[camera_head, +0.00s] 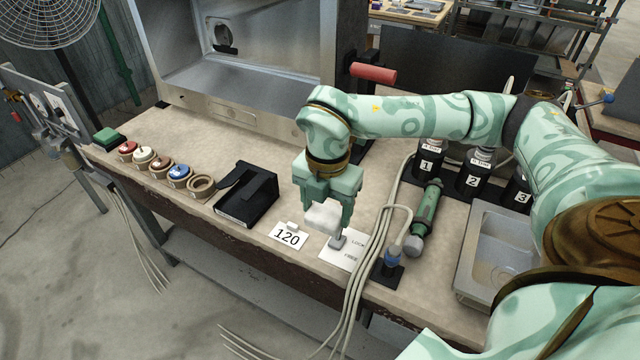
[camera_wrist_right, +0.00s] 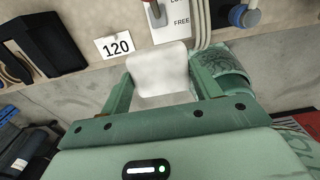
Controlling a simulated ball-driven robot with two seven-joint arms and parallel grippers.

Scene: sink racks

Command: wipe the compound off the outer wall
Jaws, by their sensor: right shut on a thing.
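My right gripper (camera_head: 327,210) points down over the front of the bench and is shut on a white wiping pad (camera_head: 321,219). In the right wrist view the pad (camera_wrist_right: 158,72) sits between the two green fingers. The pad hangs above the bench near the "120" card and the LOCK/FREE card; contact with the surface cannot be told. A large open steel box (camera_head: 235,112) stands at the back left, its front outer wall facing the bench. No compound can be made out on it. My left gripper is not in view.
A lever (camera_head: 337,241) stands on the LOCK/FREE card, with cables (camera_head: 360,285) beside it. A black holder (camera_head: 247,195) and several coloured round pots are to the left. A green tool (camera_head: 426,215), numbered bottles and a steel basin (camera_head: 492,250) are to the right.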

